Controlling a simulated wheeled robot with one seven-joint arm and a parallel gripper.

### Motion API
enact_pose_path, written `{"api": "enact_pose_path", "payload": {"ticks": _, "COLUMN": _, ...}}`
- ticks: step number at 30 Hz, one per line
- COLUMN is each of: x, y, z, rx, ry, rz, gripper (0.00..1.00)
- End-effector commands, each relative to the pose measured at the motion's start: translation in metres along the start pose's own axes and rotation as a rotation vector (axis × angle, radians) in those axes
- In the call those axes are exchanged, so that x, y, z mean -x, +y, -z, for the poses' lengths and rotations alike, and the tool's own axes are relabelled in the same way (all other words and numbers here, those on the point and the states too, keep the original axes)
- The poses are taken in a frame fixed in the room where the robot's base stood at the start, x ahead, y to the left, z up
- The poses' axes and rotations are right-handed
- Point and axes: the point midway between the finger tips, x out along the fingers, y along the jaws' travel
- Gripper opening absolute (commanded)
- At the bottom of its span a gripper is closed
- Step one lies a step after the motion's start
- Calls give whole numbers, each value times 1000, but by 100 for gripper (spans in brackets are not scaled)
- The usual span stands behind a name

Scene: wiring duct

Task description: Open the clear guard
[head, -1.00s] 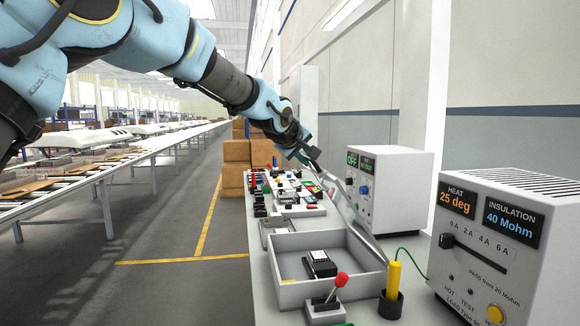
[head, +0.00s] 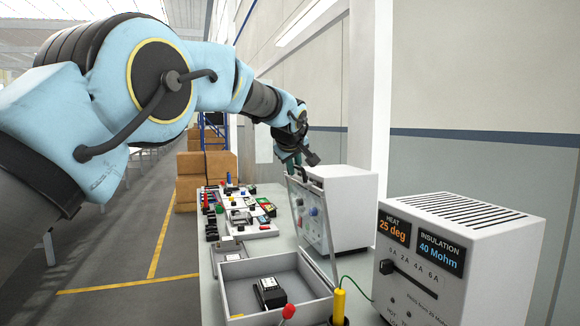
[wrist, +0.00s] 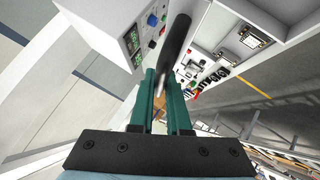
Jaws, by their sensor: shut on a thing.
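The clear guard (head: 318,232) is a see-through panel with a thin pale frame. It stands tilted in front of the white unit (head: 350,205), whose knobs show through it. Its lower end is near the bench top, behind the grey tray. My gripper (head: 297,164) is at the guard's upper end. In the wrist view my green fingers (wrist: 165,100) are closed on a black bar-shaped handle (wrist: 178,40). The unit's front with green displays (wrist: 133,45) is to their left.
A white meter box (head: 455,250) stands at the right, near a yellow post (head: 339,305). A grey tray (head: 235,285) holds a black module (head: 270,293). Several small parts cover the bench behind it. Cardboard boxes (head: 195,180) stand beyond; the aisle floor at left is clear.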

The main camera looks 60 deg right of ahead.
Motion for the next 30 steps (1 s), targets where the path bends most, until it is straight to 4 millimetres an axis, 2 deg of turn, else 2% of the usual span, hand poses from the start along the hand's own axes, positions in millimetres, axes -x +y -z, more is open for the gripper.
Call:
{"api": "enact_pose_path", "payload": {"ticks": 10, "x": -1, "y": 0, "z": 0, "rx": 1, "ry": 1, "rz": 1, "gripper": 0}}
{"api": "enact_pose_path", "payload": {"ticks": 11, "x": -1, "y": -1, "z": 0, "rx": 1, "ry": 1, "rz": 1, "gripper": 17}}
{"api": "enact_pose_path", "payload": {"ticks": 18, "x": -1, "y": 0, "z": 0, "rx": 1, "ry": 0, "rz": 0, "gripper": 44}}
{"api": "enact_pose_path", "payload": {"ticks": 26, "x": 0, "y": 0, "z": -1, "rx": 1, "ry": -1, "rz": 0, "gripper": 44}}
{"api": "enact_pose_path", "payload": {"ticks": 30, "x": 9, "y": 0, "z": -2, "rx": 0, "ry": 0, "rz": -1, "gripper": 44}}
